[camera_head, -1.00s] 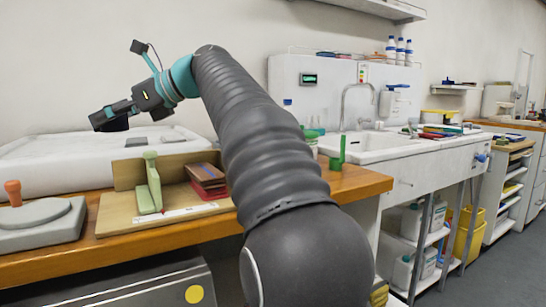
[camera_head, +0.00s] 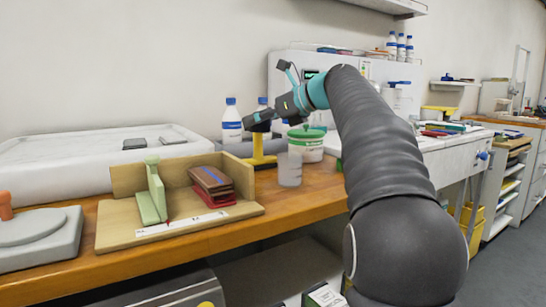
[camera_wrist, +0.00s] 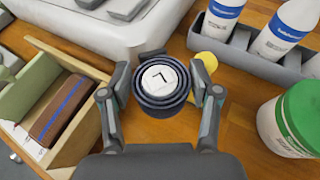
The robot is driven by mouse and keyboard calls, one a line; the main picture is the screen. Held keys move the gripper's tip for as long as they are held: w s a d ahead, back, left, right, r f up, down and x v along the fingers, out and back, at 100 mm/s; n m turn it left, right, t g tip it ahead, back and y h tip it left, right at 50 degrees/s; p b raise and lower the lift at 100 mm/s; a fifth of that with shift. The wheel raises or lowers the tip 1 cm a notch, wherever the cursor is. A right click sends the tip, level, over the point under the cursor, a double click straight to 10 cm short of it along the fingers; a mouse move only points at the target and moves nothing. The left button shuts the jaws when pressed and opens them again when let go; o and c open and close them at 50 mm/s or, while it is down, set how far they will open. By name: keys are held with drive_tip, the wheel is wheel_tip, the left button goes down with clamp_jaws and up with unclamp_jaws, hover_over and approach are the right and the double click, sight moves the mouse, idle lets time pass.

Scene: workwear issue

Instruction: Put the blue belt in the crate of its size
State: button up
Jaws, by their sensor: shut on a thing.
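The blue belt (camera_wrist: 150,101) shows in the wrist view as a dark blue roll with a white round label in its middle. The label bears one dark mark, an L seen turned or a 7; I cannot tell which. My gripper (camera_wrist: 160,95) is shut on the roll, with a finger on either side. In the head view my gripper (camera_head: 252,123) is above the bench's back part, in front of the bottles and left of a green-lidded tub; the roll is hard to make out there. I cannot identify a size-marked crate in either view.
A wooden stand (camera_head: 185,233) with brown slabs (camera_head: 213,180) is on the bench (camera_head: 298,203), left of the gripper. A yellow stand (camera_head: 258,148), a clear cup (camera_head: 290,170) and the green-lidded tub (camera_head: 309,149) stand close by. Bottles (camera_head: 231,121) are behind, in a grey holder.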

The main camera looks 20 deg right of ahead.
drive_tip(key=w+d+f+m+t+h, duration=0.1)
drive_tip(key=d+f+m+h, duration=0.1)
drive_tip(key=d, duration=1.1)
drive_tip(key=f, duration=0.1)
drive_tip(key=f+b, duration=0.1)
drive_tip(key=f, duration=0.1)
drive_tip(key=f+b, duration=0.1)
drive_tip(key=f, duration=0.1)
drive_tip(key=shift+w+f, duration=0.25)
drive_tip(key=shift+a+f+b, duration=0.1)
drive_tip(key=shift+f+b, duration=0.5)
drive_tip(key=shift+f, duration=1.55)
drive_tip(key=shift+f, duration=0.1)
drive_tip(key=o, duration=1.2)
drive_tip(key=shift+o, duration=0.2)
